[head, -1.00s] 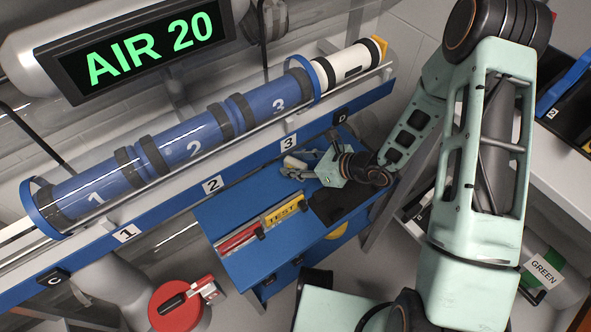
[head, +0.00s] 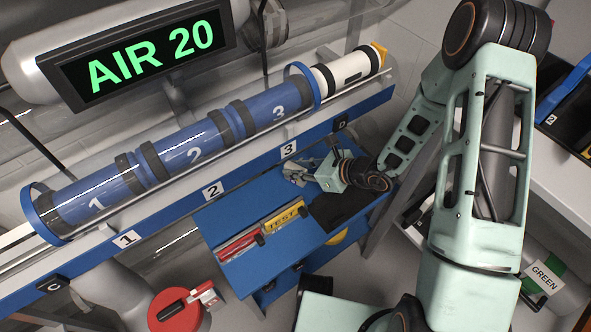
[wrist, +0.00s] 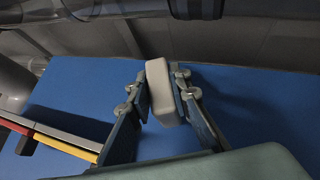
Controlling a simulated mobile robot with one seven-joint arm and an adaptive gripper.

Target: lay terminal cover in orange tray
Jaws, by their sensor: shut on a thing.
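My gripper (head: 294,172) is over the back part of the blue bench top, below the tube rail. In the wrist view my gripper (wrist: 160,95) has its two fingers shut on a pale grey block with rounded edges, which I take for the terminal cover (wrist: 163,85). The block stands up between the fingers. Whether it touches the bench or is held clear of it, I cannot tell. In the head view the block is too small and covered to make out. No orange tray shows in either view.
The blue bench top (head: 245,205) carries red and yellow "TEST" strips (head: 284,217) and a dark mat (head: 340,207). The blue numbered rail (head: 225,188) with the tube (head: 195,150) runs behind and above it. A red round device (head: 178,312) stands at lower left.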

